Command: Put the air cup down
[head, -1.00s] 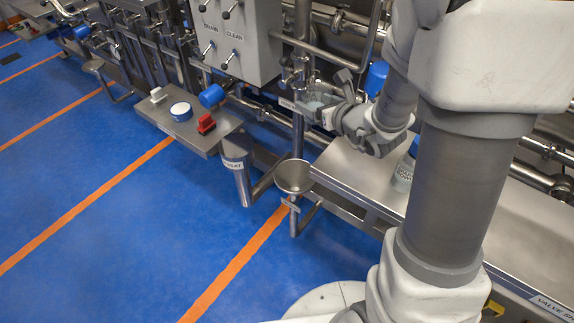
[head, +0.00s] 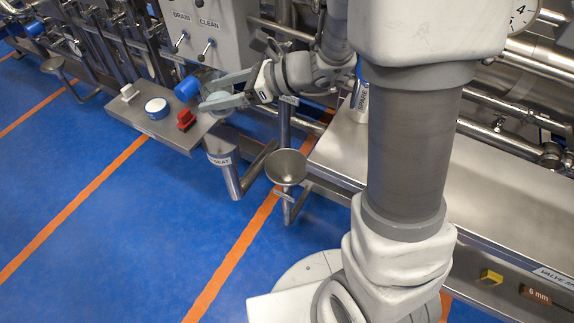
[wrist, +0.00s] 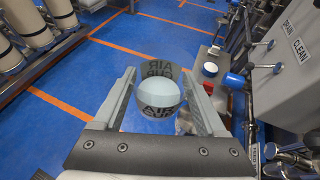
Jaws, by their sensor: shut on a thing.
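My gripper (head: 225,92) is at the end of the arm reaching left, in front of the control panel and near the small steel shelf (head: 160,130). In the wrist view my gripper (wrist: 160,92) is shut on the air cup (wrist: 158,108), a rounded cup with a pale, smooth face and a dark band with lettering that includes AIR. The cup sits between the two grey fingers, and blue floor shows around it. In the head view the fingers largely hide the cup, and its height over the shelf is hard to tell.
A blue knob (head: 187,89) is close to the fingertips. A steel funnel (head: 286,167) and a labelled tube (head: 222,160) stand nearby. The steel bench (head: 500,190) is mostly clear.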

